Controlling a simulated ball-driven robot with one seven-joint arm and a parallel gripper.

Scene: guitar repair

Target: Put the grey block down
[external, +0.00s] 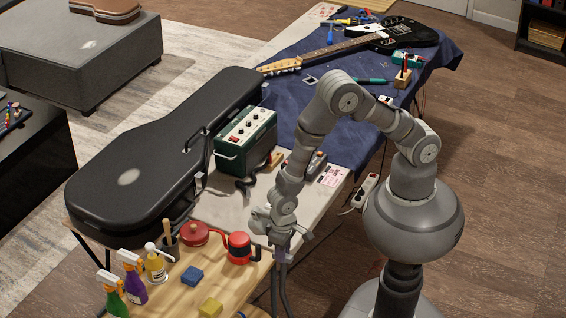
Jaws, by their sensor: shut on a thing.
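My gripper (281,251) points down at the right edge of the light wooden table end, beside the red kettle-like container. It is shut on a small grey shape that fits the grey block. The block is mostly hidden by the fingers and hard to make out at this size. I cannot tell whether it touches anything below.
A blue block (192,276) and a yellow block (210,308) lie on the wooden tabletop (170,294). Spray bottles (132,276), a red pot (195,233) and a red container (239,247) stand nearby. A black guitar case (150,160) and green amplifier (245,140) stand behind.

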